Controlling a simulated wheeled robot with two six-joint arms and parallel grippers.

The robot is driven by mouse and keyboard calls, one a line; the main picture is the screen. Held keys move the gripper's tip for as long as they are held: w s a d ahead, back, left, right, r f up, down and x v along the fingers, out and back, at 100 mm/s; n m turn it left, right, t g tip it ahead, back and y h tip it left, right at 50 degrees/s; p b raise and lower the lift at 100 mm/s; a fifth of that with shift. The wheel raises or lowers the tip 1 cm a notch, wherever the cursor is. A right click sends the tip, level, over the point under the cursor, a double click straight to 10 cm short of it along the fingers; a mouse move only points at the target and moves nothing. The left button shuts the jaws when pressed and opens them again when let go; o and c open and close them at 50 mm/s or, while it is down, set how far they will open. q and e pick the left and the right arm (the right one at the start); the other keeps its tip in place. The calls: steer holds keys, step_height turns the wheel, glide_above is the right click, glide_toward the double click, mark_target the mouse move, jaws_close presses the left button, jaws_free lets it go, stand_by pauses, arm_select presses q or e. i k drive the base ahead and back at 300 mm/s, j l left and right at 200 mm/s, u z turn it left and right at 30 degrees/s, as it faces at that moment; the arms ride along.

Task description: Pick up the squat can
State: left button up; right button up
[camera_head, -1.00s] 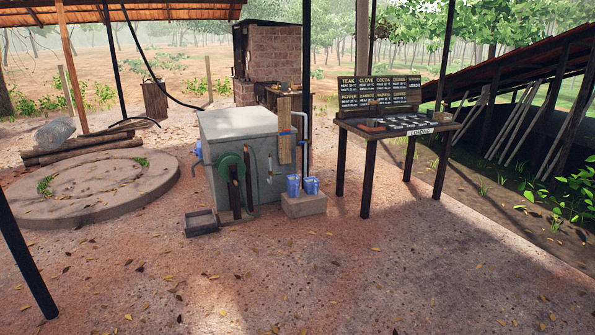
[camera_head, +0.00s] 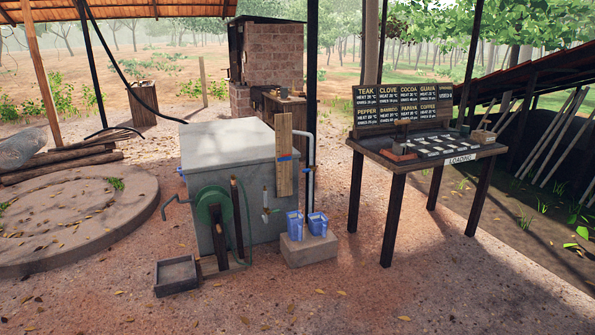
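I cannot make out a squat can for certain. A dark wooden table (camera_head: 374,146) marked LOADING stands right of the middle, with small items on its top that are too small to tell apart. One is a small dark upright item (camera_head: 465,130) near the back right of the top. Two blue pails (camera_head: 294,224) (camera_head: 317,222) stand side by side on a concrete block (camera_head: 310,250). Neither of my grippers shows in the head view.
A large grey tank (camera_head: 228,150) with a green wheel (camera_head: 213,204) and crank stands left of the table. A dark tray (camera_head: 176,275) lies on the ground before it. A round stone slab (camera_head: 110,215) is at the left. The front ground is clear.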

mark_target(317, 221)
steer(key=i+j, duration=0.1)
steer(key=i, duration=1.95)
steer(key=l+z, duration=0.05)
steer(key=l, duration=0.05)
